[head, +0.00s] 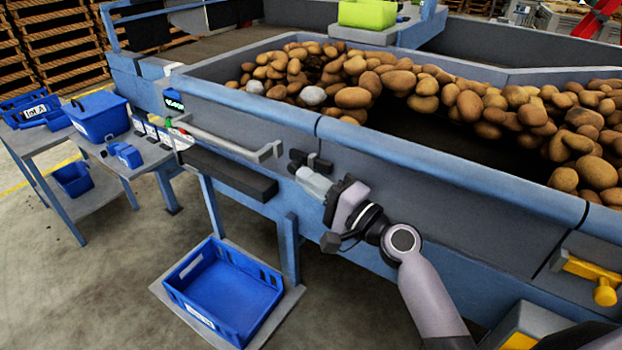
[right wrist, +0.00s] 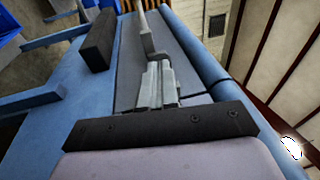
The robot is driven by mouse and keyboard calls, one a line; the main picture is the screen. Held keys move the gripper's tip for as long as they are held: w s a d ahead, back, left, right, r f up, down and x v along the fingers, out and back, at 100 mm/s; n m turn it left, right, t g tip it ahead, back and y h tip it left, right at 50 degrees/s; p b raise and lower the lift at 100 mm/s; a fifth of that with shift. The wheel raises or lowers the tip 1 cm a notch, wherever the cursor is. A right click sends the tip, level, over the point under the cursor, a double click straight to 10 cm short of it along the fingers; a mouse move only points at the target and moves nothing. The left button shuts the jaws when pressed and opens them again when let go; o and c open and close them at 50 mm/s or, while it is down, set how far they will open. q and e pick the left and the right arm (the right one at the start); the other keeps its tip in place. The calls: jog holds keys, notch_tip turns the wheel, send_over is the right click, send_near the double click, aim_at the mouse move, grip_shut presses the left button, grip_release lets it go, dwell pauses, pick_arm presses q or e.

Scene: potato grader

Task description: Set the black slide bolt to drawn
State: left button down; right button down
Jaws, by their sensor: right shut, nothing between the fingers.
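The black slide bolt (head: 319,163) appears as a small dark piece on the blue-grey side wall of the grader, just right of the grey rail's end. My right gripper (head: 304,174) is shut and empty, with its grey fingertips at the wall, just below and left of the bolt. I cannot tell whether they touch it. In the right wrist view, the closed fingers (right wrist: 156,82) point along the wall, and the bolt cannot be made out there. Its position, drawn or not, is not clear. My left gripper is not in view.
A grey rail (head: 225,143) and a dark bar (head: 228,175) stick out left of the gripper. Potatoes (head: 470,105) fill the hopper above. A blue crate (head: 225,290) sits below, and a blue-bin table (head: 90,150) stands at left. A yellow handle (head: 604,291) is at right.

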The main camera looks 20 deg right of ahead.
aim_at(291, 172)
jog(key=x, duration=0.3)
jog(key=b+x, duration=0.1)
jog(key=shift+a+f, duration=0.3)
jog(key=shift+a, duration=0.05)
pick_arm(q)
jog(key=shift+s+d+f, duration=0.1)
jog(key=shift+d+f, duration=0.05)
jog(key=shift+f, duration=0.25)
pick_arm(e)
jog(key=shift+r, duration=0.1)
